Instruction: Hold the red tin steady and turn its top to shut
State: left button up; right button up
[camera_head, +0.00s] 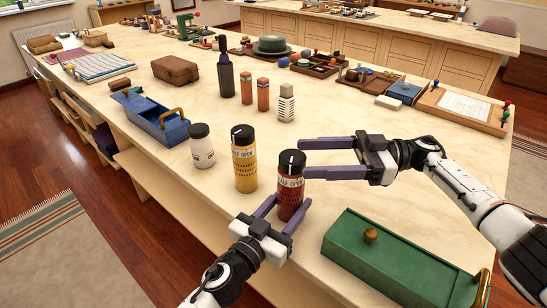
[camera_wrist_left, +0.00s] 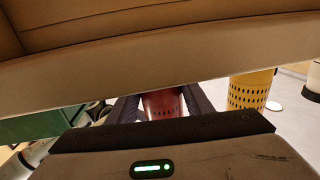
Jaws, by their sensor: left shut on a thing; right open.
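The red tin (camera_head: 290,188) stands upright near the front of the island, with a dark top that has a white mark and lettering that seems to read "half open". My left gripper (camera_head: 280,208) is shut around the tin's lower body from the front. The tin also shows between the fingers in the left wrist view (camera_wrist_left: 163,104). My right gripper (camera_head: 303,159) is open beside the tin's top, its two fingers pointing left. The near finger is close to the top; I cannot tell whether they touch.
A yellow tin (camera_head: 244,165) with a similar dark top stands just left of the red tin. A white jar (camera_head: 202,147) is beyond it. A green box (camera_head: 395,262) with a knob lies at the front right. A blue tray (camera_head: 152,119) and several bottles stand farther back.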

jog(key=s+a, duration=0.1)
jog(key=a, duration=0.7)
jog(key=shift+a, duration=0.35)
jog(key=c, duration=1.1)
jog(key=shift+o, duration=0.2)
